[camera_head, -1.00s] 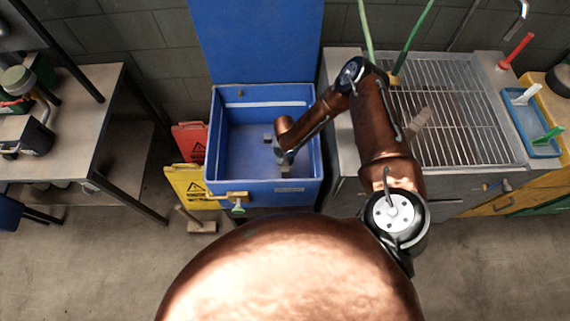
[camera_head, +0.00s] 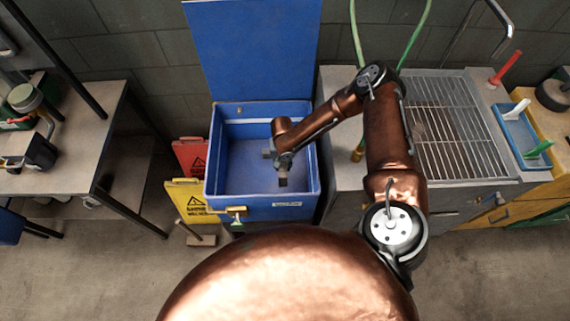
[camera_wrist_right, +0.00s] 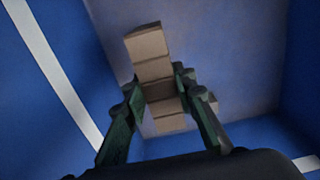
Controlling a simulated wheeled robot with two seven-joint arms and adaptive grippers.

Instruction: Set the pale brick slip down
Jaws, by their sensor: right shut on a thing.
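The pale brick slip (camera_wrist_right: 153,70) is a tan, segmented block between the two dark green fingers of my right gripper (camera_wrist_right: 158,88) in the wrist view. The fingers are shut on it. In the head view my right gripper (camera_head: 281,167) is inside the open blue bin (camera_head: 213,178), right of its middle. The slip is too small and dark there to tell from the fingers. In the wrist view blue bin walls surround it, and its gap to the bin floor cannot be told. My left gripper is out of view.
The bin's blue lid (camera_head: 255,50) stands raised behind it. A steel counter with a wire rack (camera_head: 460,130) is at the right, with a blue tray (camera_head: 520,135) beyond. A bench (camera_head: 75,140) is at the left. Yellow (camera_head: 190,200) and red (camera_head: 190,155) signs stand beside the bin.

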